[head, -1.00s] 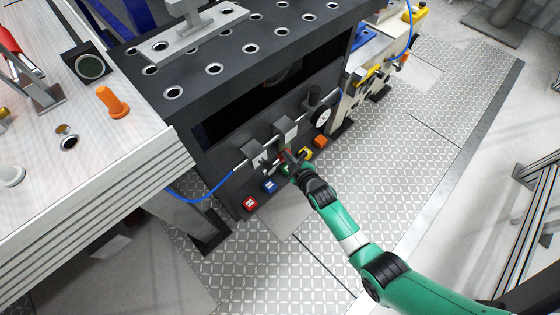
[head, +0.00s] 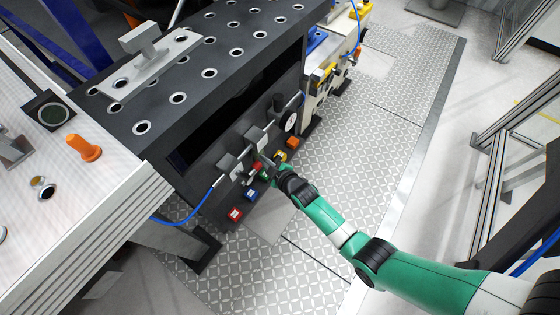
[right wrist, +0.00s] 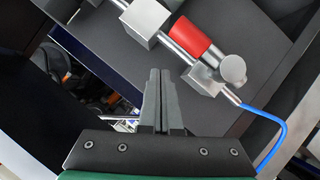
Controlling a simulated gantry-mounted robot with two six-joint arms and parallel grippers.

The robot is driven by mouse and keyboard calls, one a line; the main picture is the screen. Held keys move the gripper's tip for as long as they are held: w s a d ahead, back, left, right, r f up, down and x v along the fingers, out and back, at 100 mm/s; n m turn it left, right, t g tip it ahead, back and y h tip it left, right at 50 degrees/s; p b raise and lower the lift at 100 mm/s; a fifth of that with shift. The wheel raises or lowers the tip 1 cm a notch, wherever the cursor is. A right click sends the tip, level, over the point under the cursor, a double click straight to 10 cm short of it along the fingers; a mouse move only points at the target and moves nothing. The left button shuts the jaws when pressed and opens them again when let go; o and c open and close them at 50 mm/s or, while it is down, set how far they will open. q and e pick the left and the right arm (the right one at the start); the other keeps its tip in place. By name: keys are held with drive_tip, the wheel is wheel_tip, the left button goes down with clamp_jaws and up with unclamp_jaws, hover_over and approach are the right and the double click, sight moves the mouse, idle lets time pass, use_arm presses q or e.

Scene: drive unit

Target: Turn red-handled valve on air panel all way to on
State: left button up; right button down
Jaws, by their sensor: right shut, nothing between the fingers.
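The red-handled valve (head: 256,167) is on the front of the dark air panel (head: 225,165). In the right wrist view, its red handle (right wrist: 192,36) is a thick red cylinder slanting from upper left to lower right, above a silver valve body (right wrist: 203,77) on a metal pipe. My right gripper (head: 270,163) is close in front of the panel beside the valve. Its two fingers (right wrist: 160,75) are shut together and empty, with their tips to the left of and below the red handle in the wrist view. A gap shows between them and the handle. My left gripper is not in view.
A blue hose (right wrist: 280,130) runs from the pipe end. Open patterned floor (head: 345,165) lies to the right.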

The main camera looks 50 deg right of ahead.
use_arm(q)
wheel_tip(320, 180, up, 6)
drive_tip(key=p, duration=0.3)
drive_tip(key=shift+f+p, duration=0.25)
drive_tip(key=shift+p, duration=0.1)
use_arm(e)
drive_tip(key=s+d+r, duration=0.1)
drive_tip(key=s+r, duration=0.3)
drive_tip(key=s, duration=0.4)
drive_tip(key=shift+s+r, duration=0.2)
drive_tip(key=shift+r, duration=0.1)
drive_tip(key=shift+d, duration=0.1)
